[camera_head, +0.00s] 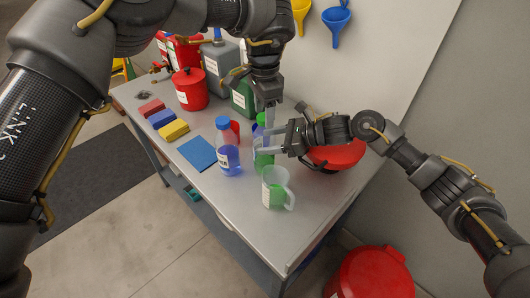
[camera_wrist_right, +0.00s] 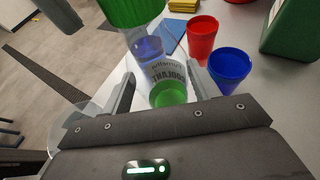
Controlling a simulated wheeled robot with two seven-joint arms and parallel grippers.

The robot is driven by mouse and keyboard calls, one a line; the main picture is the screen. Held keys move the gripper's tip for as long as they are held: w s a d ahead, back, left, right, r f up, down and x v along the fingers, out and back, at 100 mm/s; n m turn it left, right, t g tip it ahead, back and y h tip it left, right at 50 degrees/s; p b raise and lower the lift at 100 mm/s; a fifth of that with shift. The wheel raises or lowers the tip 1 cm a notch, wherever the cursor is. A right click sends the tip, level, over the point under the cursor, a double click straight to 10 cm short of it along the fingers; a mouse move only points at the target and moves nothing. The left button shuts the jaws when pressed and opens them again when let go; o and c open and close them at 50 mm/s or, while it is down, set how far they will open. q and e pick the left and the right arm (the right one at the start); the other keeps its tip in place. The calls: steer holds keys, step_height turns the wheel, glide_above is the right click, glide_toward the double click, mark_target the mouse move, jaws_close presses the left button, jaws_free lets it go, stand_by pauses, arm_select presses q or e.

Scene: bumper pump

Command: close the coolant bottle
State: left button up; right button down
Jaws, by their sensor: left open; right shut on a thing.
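The coolant bottle (camera_head: 263,160) stands on the table with green liquid low in it. Its label (camera_wrist_right: 167,70) shows in the right wrist view. My right gripper (camera_head: 270,142) is shut on the bottle's side; its fingers flank the bottle in the wrist view (camera_wrist_right: 160,88). A ribbed green cap (camera_wrist_right: 132,10) is at the bottle's top; I cannot tell whether it is seated. My left gripper (camera_head: 268,115) points down at the bottle's top, open, its fingers partly hiding the cap in the head view. A dark finger-like part, apparently of my left gripper, shows in the wrist view.
A blue-capped bottle (camera_head: 228,158) stands left of the coolant bottle, and a clear jug (camera_head: 276,190) with green liquid stands in front. A red cup (camera_wrist_right: 202,40) and blue cup (camera_wrist_right: 229,66) are close by. A red bowl-like thing (camera_head: 338,155) lies behind my right gripper.

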arm_select(q)
steer(key=shift+f, duration=0.4)
steer(key=shift+c, duration=0.2)
